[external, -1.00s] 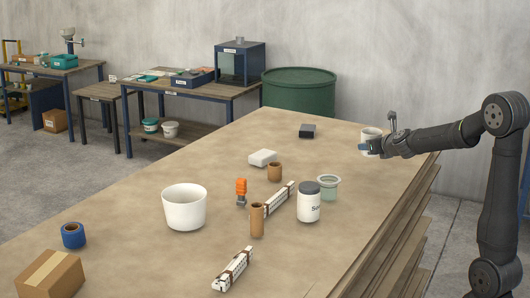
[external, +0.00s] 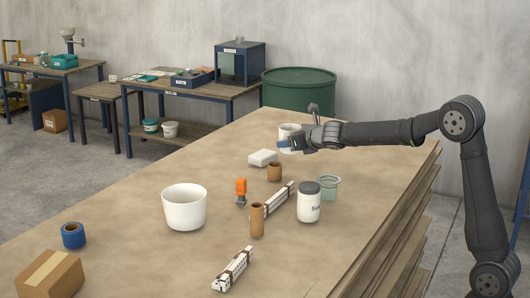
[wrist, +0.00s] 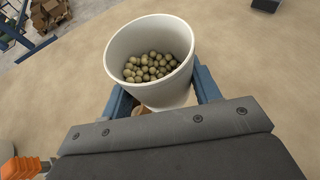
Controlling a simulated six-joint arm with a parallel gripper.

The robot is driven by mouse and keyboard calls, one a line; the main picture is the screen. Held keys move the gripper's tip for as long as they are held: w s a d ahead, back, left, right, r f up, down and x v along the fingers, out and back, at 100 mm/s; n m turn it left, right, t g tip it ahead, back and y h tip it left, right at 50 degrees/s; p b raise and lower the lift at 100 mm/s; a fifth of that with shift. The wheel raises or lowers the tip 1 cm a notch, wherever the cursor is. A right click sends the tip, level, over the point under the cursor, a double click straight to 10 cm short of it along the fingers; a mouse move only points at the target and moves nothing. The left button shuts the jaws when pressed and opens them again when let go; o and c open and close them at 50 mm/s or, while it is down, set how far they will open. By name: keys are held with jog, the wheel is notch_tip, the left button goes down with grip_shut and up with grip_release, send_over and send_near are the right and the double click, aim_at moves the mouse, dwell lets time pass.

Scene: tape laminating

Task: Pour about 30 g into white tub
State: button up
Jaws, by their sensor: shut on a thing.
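My gripper (external: 284,145) is shut on a white cup (external: 289,134), near the far part of the table in the external view. In the wrist view the cup (wrist: 150,50) sits between the blue fingers, slightly tilted in the picture, and holds many small round tan pellets (wrist: 152,66). The white tub (external: 184,207) stands upright on the table, left of centre and nearer the camera than my gripper. Its inside bottom is hidden. My gripper is well to the right of and beyond the tub.
Blue tape (external: 73,235) and a cardboard box (external: 48,275) lie front left.

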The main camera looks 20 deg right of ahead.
jog(key=s+a+n+g+y, duration=0.1)
jog(key=s+a, duration=0.2)
jog(key=a, duration=0.6)
jog(key=s+a+n+g+y, duration=0.1)
jog(key=s+a, duration=0.3)
jog(key=a, duration=0.6)
jog(key=s+a+n+g+y, duration=0.1)
jog(key=s+a+n+y, duration=0.2)
jog(key=a, duration=0.6)
jog(key=shift+s+a+r+g, duration=0.25)
jog(key=shift+s+a+g, duration=0.1)
jog(key=shift+s, duration=0.1)
jog(key=shift+s+a+r+n+t+h, duration=0.1)
jog(key=shift+s+a+r+n+t, duration=0.5)
jog(key=shift+n+t, duration=0.75)
jog(key=shift+s+a+r+n+t+h, duration=0.1)
jog(key=shift+s+a+r+n+t, duration=0.45)
jog(key=shift+n, duration=1.45)
jog(key=shift+s+a+r+n+t+h, duration=0.1)
jog(key=shift+s+a+r+n+t, duration=0.2)
jog(key=shift+s+n+t, duration=1.05)
jog(key=shift+w+r+n, duration=0.2)
jog(key=shift+w+n, duration=0.15)
jog(key=shift+n, duration=0.45)
jog(key=shift+s+a+r+n+y+p, duration=0.4)
jog(key=shift+s+a+n, duration=0.1)
jog(key=shift+s+n, duration=0.3)
